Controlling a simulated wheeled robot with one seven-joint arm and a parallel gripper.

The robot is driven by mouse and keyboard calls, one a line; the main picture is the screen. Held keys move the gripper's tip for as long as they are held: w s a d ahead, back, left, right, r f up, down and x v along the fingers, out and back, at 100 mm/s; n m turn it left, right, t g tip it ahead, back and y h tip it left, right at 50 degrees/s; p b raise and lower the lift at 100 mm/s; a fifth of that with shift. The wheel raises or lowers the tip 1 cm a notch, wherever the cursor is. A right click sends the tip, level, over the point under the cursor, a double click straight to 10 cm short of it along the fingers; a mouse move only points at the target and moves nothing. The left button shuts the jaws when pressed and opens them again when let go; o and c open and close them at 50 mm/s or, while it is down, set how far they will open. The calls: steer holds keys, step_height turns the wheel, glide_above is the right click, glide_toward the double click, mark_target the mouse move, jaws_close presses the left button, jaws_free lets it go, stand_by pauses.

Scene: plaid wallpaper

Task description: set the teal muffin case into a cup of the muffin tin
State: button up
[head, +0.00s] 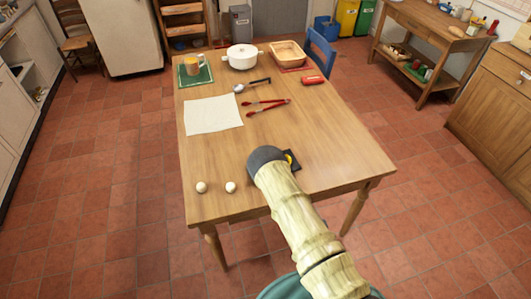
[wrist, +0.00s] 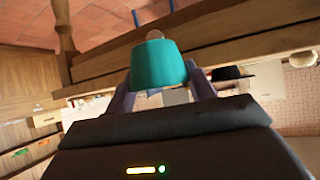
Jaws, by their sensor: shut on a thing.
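The teal muffin case (wrist: 158,66) is held between the two fingers of my gripper (wrist: 161,82) in the wrist view. It is a plain tapered cup, and the fingers press on it from both sides. In the head view my arm hides the gripper and the case. No muffin tin can be made out for certain. A dark flat thing with a yellow spot (head: 292,160) shows partly beside the end of my arm on the table; I cannot tell what it is.
The wooden table (head: 320,140) has clear room at its right and middle. Two pale balls (head: 201,187) (head: 230,187) lie at its front left. A white cloth (head: 213,115), red tongs (head: 267,104), a white pot (head: 242,57) and a basket (head: 288,53) lie farther back.

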step_height(320, 180, down, 5)
steer(key=b, duration=0.4)
steer(key=shift+b, duration=0.4)
steer(key=shift+d+r, duration=0.1)
steer(key=shift+r, duration=0.1)
steer(key=shift+s+f, duration=0.1)
steer(key=shift+s, duration=0.1)
steer(key=shift+w+r, duration=0.2)
